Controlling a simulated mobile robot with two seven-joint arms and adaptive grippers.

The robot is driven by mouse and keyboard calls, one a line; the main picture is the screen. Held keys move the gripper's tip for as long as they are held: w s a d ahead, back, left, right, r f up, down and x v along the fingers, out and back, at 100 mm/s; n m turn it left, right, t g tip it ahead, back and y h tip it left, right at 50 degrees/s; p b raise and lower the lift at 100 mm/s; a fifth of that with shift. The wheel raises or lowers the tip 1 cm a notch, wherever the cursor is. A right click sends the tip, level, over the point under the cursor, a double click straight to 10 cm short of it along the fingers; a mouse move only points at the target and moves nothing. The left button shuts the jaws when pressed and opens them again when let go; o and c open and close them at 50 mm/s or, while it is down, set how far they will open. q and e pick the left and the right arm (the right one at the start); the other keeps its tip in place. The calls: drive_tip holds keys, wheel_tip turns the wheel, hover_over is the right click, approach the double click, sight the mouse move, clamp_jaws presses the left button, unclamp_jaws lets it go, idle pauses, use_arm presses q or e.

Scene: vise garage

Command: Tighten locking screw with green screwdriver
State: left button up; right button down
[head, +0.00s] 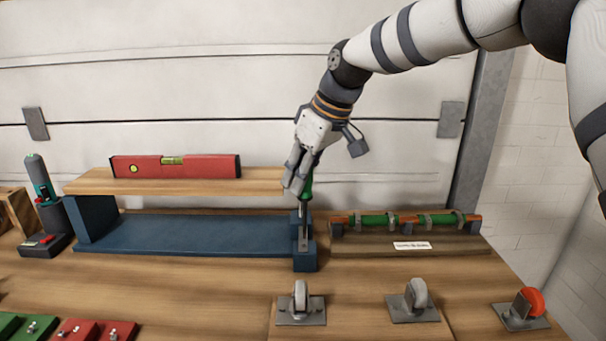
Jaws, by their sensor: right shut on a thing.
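The green screwdriver (307,186) is upright in my right gripper (295,180), its shaft pointing down. My right gripper is shut on its handle from above. The shaft reaches down to the blue metal block (305,261) at the right end of the blue vise base (190,234). The locking screw is too small or hidden to make out at the shaft's tip, so I cannot tell if the tip sits in it. My left gripper is not in view.
A red spirit level (175,167) lies on a wooden board (90,182) above the vise base. Casters (301,303) line the front, one with an orange wheel (529,303).

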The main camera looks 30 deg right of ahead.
drive_tip(key=n, duration=0.2)
drive_tip(key=shift+a+n+g+y, duration=0.15)
drive_tip(key=shift+n+g+y, duration=0.15)
drive_tip(key=shift+y, duration=0.1)
drive_tip(key=shift+f, duration=0.95)
idle(0.5)
